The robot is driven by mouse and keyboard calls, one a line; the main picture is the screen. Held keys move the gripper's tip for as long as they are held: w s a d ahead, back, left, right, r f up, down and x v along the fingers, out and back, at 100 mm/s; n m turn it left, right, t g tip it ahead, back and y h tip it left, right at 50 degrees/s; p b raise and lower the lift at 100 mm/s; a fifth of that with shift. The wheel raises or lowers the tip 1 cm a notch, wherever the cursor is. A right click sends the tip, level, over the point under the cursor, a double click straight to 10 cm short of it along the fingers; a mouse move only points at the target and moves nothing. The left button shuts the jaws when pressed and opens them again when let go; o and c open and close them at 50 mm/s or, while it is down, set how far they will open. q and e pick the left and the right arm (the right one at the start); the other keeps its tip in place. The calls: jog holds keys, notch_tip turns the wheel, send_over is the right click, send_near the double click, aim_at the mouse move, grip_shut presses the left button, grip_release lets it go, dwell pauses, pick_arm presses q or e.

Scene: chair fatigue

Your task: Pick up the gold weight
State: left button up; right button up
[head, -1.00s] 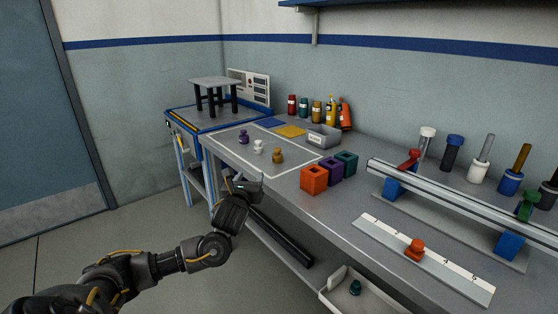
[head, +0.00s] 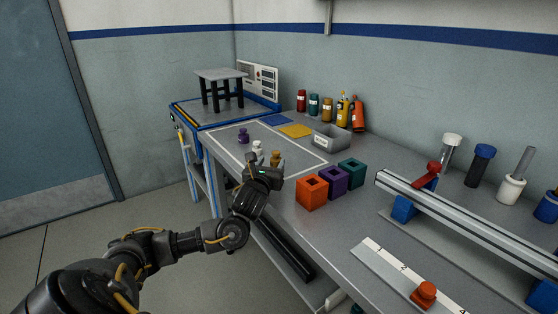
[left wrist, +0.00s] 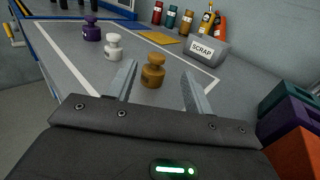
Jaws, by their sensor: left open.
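The gold weight (left wrist: 153,72) stands upright on the bench inside a white outline. In the left wrist view it is just past and between the two open fingers of my left gripper (left wrist: 160,88). In the head view the gold weight (head: 276,157) is partly hidden behind my left gripper (head: 267,172). A white weight (left wrist: 113,47) and a purple weight (left wrist: 91,30) stand to its left. My right gripper is not in view.
Orange, purple and teal open blocks (head: 312,193) stand right of my left gripper. A grey scrap bin (head: 331,137) and yellow mat (head: 296,131) lie behind. A metal rail (head: 455,222) and numbered ruler strip (head: 388,268) are at the right.

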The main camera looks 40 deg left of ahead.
aim_at(276, 159)
pick_arm(q)
jog(key=shift+x, duration=5.1)
jog(key=shift+s+a+f, duration=0.1)
jog(key=shift+a+f, duration=0.05)
jog(key=shift+a, duration=0.05)
grip_shut()
